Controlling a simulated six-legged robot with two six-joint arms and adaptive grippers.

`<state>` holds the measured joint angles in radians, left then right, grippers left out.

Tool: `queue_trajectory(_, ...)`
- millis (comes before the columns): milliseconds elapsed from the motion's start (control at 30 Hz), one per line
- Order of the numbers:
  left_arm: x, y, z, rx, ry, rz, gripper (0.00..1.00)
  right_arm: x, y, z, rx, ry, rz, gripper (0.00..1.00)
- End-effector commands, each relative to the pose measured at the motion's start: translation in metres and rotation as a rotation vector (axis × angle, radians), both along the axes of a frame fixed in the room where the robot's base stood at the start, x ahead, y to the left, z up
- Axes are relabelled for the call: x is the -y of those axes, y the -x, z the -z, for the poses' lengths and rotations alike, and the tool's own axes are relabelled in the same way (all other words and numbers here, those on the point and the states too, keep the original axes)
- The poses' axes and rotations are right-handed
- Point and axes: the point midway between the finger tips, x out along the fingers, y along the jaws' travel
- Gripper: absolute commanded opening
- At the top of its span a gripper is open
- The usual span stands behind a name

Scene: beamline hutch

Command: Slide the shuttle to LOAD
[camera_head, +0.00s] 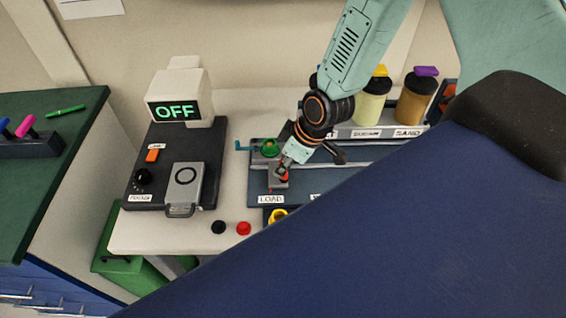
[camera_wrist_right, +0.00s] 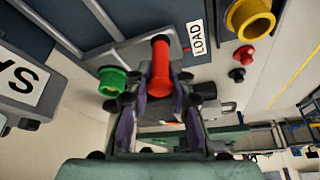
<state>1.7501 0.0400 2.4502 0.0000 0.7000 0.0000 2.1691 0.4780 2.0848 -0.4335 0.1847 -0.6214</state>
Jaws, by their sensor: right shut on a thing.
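The shuttle is a grey block (camera_head: 278,184) with a red upright handle (camera_wrist_right: 160,68), at the left end of the dark rail board (camera_head: 300,202), just above the white LOAD label (camera_head: 270,199). In the right wrist view the LOAD label (camera_wrist_right: 198,37) lies beside it. My right gripper (camera_head: 284,170) comes down from above and is shut on the red handle. Its two fingers (camera_wrist_right: 158,98) stand on either side of the handle in the wrist view. The gripper hides part of the shuttle. My left gripper is not in view.
A green knob (camera_head: 269,148) sits close behind the gripper. A yellow ring (camera_head: 278,214) and red (camera_head: 243,228) and black (camera_head: 218,227) buttons are in front. A control box with an OFF display (camera_head: 174,111) stands left; jars (camera_head: 372,104) stand behind. Blue bodywork covers the lower right.

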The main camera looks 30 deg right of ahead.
Motion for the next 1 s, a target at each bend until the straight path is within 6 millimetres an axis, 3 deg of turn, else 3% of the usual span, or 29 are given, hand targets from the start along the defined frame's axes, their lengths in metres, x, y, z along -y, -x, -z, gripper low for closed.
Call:
queue_trajectory(567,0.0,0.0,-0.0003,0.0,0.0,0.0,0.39,0.001,0.0018,-0.0008,0.001,0.0,-0.004,0.0)
queue_trajectory(600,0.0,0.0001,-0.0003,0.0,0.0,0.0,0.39,0.0009,0.0018,-0.0008,0.001,0.0,-0.004,0.24)
queue_trajectory(800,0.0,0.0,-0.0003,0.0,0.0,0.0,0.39,0.0002,0.0011,-0.0006,0.001,0.0,-0.004,0.39)
queue_trajectory(1000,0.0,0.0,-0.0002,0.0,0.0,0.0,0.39,-0.0009,0.0002,-0.0005,0.001,0.0,-0.003,0.39)
